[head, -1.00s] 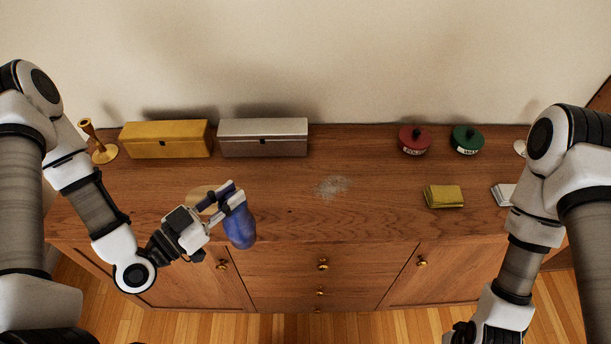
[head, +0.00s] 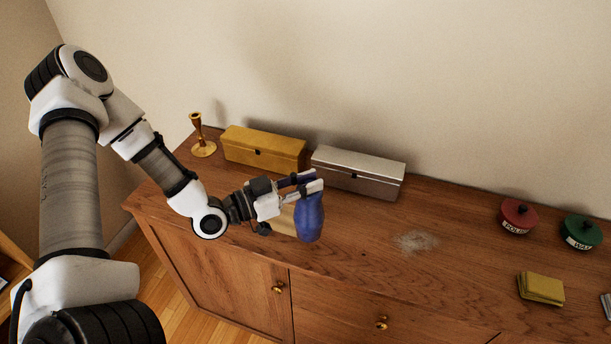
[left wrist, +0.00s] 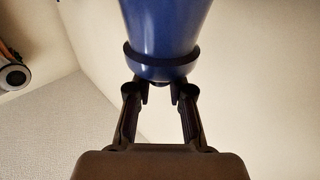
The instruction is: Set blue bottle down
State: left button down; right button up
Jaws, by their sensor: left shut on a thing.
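The blue bottle (head: 309,219) is in my left gripper (head: 309,184), over the front part of the wooden cabinet top (head: 345,228). The gripper's fingers are shut on the bottle's upper part. In the left wrist view the blue bottle (left wrist: 165,30) fills the top centre, with the fingertips (left wrist: 160,84) at its dark collar. A pale round disc (head: 284,218) lies on the top, partly hidden behind the bottle and gripper. I cannot tell whether the bottle's base touches anything. My right gripper is out of view.
A brass candlestick (head: 201,140), yellow box (head: 262,152) and silver box (head: 355,175) stand along the back. A dusty patch (head: 415,241) lies right of the bottle. Red tin (head: 518,217), green tin (head: 580,233) and folded yellow cloth (head: 541,288) are further right.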

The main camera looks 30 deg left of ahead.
pick_arm(q)
jog(key=w+a+f, duration=0.4)
jog(key=w, duration=0.1)
jog(key=shift+w+p, duration=0.15)
jog(key=shift+p, duration=0.25)
jog(key=shift+a+f, duration=0.1)
jog(key=shift+f, duration=0.05)
jog(key=c, duration=1)
grip_release()
jog(key=shift+c, duration=0.2)
